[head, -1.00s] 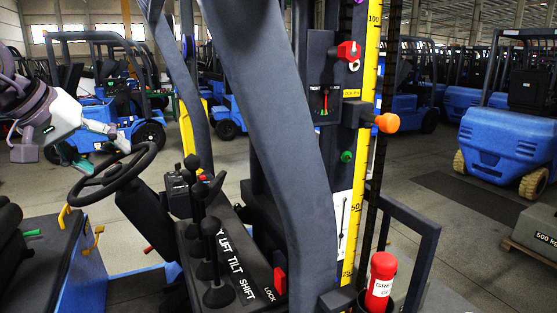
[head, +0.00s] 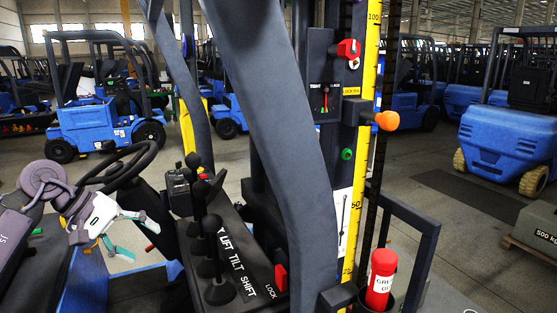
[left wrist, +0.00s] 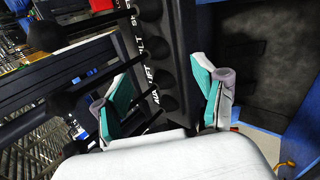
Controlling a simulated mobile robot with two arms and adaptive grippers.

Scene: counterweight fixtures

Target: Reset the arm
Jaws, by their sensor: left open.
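My left gripper (head: 137,236) is open and empty in the head view, low at the left, just below the steering wheel (head: 150,160) and left of the lever console. The left wrist view also shows the gripper (left wrist: 160,85), its teal-padded fingers spread, with the console and its lettering beyond the gap. Several black-knobbed levers (head: 212,224) stand upright on the console (head: 205,285), which is lettered LIFT, TILT, SHIFT. A red piece (head: 281,278) sits by the word LOCK. Which part is "the arm" of the task cannot be told. My right gripper is not in view.
A thick dark post (head: 275,120) crosses the middle. Right of it are a yellow scale (head: 368,100), a red knob (head: 348,48), an orange knob (head: 388,121), a green knob (head: 347,154) and a red canister (head: 381,280). Blue forklifts (head: 105,125) stand behind.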

